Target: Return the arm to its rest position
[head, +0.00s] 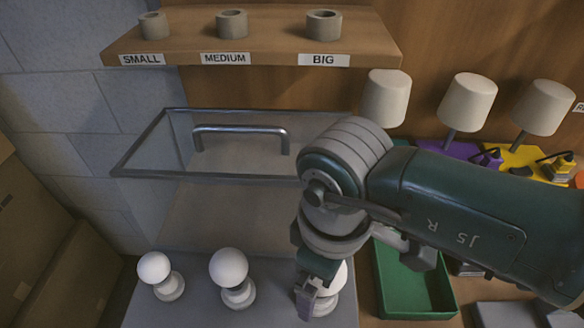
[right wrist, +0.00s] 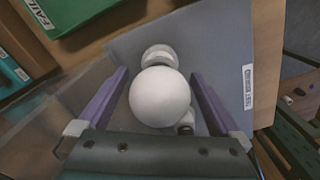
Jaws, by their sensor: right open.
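My right arm (head: 450,215) reaches in from the right across the head view. My right gripper (head: 312,297) points down at the rightmost white bulb (head: 335,278) on the grey surface and partly hides it. In the right wrist view the two purple fingers are spread wide. A round white bulb (right wrist: 160,97) shows between them, and I cannot tell how close the fingers are to it. Two more bulbs, a small one (head: 154,268) and a larger one (head: 229,267), stand upright to the left. My left gripper is not in view.
A clear panel with a metal handle (head: 240,130) stands behind the bulbs. A green tray (head: 445,300) lies right of the gripper, under my arm. Lamps with white shades (head: 467,100) stand at the back right. A shelf (head: 180,48) holds labelled rings above.

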